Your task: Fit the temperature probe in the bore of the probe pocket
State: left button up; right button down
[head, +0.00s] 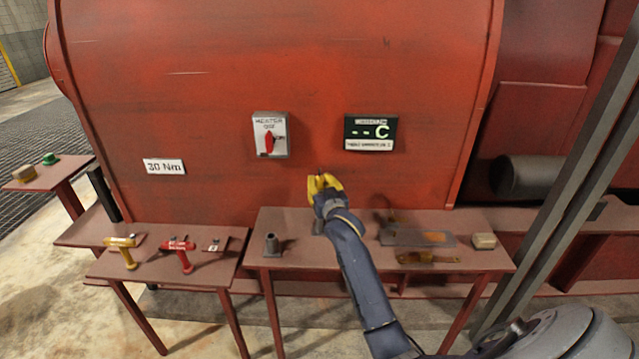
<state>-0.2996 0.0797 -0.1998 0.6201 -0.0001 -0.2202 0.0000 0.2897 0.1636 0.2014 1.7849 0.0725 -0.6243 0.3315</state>
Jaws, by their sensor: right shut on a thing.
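My right gripper (323,186), with yellow fingers, is raised above the middle of the right-hand bench, in front of the red engine casing. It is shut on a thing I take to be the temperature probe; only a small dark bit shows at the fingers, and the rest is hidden. A grey upright socket (272,245) stands on the bench to the left of the gripper. Another small grey upright piece (318,227) stands below the gripper, partly hidden by my arm. I cannot tell surely which is the probe pocket, and no bore is clear. My left gripper is not in view.
A heater switch (270,136) and a display reading "-- C" (371,132) are on the casing. The bench (340,257) holds a grey plate (405,237) and beige block (484,241) at right. Yellow (123,247) and red (181,250) tools lie on the left bench.

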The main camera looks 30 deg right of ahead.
jog(key=shift+f, duration=3.55)
jog(key=c, duration=1.1)
grip_release()
jog(key=shift+s, duration=0.1)
jog(key=v, duration=1.1)
jog(key=shift+s+a, duration=0.2)
jog(key=shift+s, duration=0.15)
